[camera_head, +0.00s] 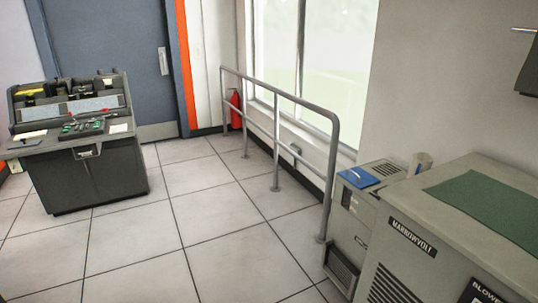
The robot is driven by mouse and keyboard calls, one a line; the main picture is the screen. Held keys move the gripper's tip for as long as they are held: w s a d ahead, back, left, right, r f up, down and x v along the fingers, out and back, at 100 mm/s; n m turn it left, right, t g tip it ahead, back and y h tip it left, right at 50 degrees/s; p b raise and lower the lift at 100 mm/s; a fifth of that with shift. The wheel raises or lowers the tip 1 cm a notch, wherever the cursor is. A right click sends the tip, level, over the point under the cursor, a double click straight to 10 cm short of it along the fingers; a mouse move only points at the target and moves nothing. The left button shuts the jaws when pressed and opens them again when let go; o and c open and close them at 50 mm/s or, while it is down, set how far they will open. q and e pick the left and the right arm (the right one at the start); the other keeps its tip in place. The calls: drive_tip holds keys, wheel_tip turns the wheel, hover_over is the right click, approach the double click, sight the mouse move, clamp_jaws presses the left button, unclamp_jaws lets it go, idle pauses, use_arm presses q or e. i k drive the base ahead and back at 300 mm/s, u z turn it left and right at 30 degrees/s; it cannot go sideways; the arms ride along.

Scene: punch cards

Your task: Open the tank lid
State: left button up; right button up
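I cannot make out a tank or its lid for certain. A low grey cabinet (352,217) stands against the wall at the right, with a small blue item (358,178) and a vent on its top. In front of it is a larger grey cabinet (408,240) labelled "MARROWVOLT", with a green mat (490,205) on top; the frame cuts off its right side. Neither of my grippers is in view.
A dark punch-card machine (90,178) stands at the left. A grey metal railing (276,140) runs along the window wall to the low cabinet. A red extinguisher (236,110) stands behind it near the blue door (110,55). The tiled floor (190,225) between is clear.

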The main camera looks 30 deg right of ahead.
sight(359, 173)
drive_tip(key=z, duration=0.4)
drive_tip(key=i, duration=2.25)
drive_tip(key=z, duration=1)
